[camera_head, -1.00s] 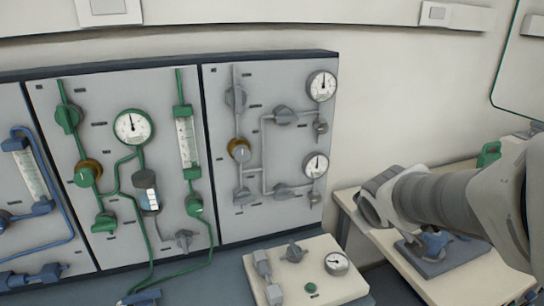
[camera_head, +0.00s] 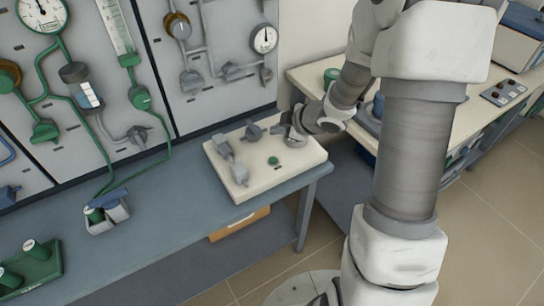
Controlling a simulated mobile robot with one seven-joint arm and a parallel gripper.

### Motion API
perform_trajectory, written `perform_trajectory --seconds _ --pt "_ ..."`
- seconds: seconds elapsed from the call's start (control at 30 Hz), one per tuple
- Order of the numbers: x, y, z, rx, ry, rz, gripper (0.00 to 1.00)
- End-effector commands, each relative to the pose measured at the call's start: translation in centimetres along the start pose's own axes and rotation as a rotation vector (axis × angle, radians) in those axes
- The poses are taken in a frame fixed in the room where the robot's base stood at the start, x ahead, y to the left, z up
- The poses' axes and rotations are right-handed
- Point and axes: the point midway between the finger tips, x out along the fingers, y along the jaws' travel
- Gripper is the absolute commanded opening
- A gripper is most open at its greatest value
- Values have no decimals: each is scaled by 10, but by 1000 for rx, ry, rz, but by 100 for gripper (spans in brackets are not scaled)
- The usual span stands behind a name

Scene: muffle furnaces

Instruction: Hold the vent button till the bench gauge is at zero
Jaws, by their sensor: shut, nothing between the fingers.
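The vent button is the small green button (camera_head: 273,161) on top of the cream bench box (camera_head: 300,157). Nothing covers it. My gripper (camera_head: 293,137) is above the back right corner of the box, right of and behind the button and apart from it. Its fingers are shut and hold nothing, though they show small. The bench gauge stood at that corner in the earlier view. It is now hidden or merged with my gripper, and its needle cannot be read.
A grey valve knob (camera_head: 253,131) and grey fittings (camera_head: 233,167) stand on the box. The blue-grey bench (camera_head: 180,215) has free room left of it. A wall panel (camera_head: 190,105) with gauges and valves rises behind. A cream-topped bench (camera_head: 470,105) stands right.

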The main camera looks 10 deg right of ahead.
Motion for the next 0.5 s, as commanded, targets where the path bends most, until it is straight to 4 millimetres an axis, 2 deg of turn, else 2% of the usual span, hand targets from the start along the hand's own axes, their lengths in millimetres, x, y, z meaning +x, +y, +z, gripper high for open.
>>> perform_trajectory --seconds 0.5 --pt "4 -3 3 0 1 -1 0"
